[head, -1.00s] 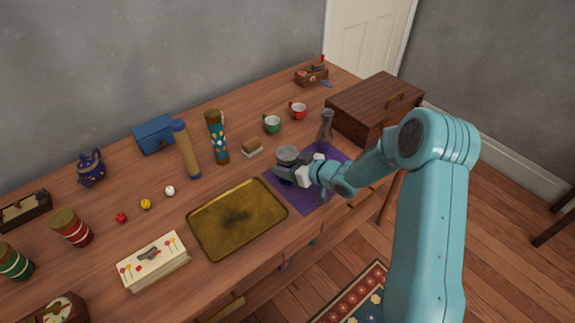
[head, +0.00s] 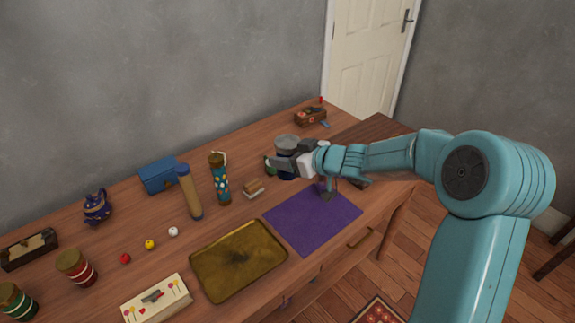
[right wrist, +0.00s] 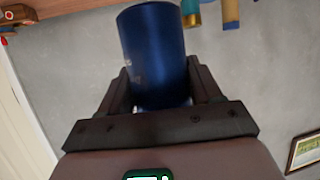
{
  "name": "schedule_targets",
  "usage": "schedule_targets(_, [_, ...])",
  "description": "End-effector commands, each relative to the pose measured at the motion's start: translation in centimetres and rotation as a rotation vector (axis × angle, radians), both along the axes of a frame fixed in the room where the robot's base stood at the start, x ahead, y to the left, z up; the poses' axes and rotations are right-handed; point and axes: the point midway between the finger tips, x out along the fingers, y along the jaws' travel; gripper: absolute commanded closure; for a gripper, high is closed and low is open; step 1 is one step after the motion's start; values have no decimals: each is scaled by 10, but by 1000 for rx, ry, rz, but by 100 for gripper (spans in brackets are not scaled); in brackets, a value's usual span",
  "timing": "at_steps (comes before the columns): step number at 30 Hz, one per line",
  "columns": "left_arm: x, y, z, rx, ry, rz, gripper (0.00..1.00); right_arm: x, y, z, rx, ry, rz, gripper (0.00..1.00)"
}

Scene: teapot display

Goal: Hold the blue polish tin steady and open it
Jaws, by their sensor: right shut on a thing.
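The blue polish tin (head: 288,174) has a grey lid (head: 287,142) on top and is upright, held above the table beyond the purple mat. My right gripper (head: 285,161) is shut around its side. In the right wrist view the blue tin (right wrist: 158,50) sits between the two dark fingers, and its lid does not show clearly. The purple mat (head: 305,222) is mostly bare. My left gripper is in neither view.
A brass tray (head: 240,262) lies left of the mat. A patterned tube (head: 219,182), a brown roll (head: 190,195) and a small brush (head: 253,188) stand or lie behind it. A greyish item (head: 328,194) at the mat's back edge is partly hidden by my arm.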

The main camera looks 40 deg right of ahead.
Motion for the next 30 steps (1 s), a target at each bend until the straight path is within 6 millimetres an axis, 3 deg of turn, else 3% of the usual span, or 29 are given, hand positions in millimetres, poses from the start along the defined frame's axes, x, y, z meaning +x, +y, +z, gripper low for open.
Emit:
schedule_targets(9, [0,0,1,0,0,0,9,0,0,5,1,-2,1,85])
schedule_targets(10, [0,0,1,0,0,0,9,0,0,5,1,-2,1,39])
schedule_targets(15, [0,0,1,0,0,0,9,0,0,5,1,-2,1,91])
schedule_targets(25, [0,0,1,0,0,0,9,2,4,6,0,-3,9,91])
schedule_targets(28, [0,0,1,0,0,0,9,7,23,9,1,-4,44,91])
schedule_targets(30, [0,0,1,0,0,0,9,11,46,9,2,-3,89,91])
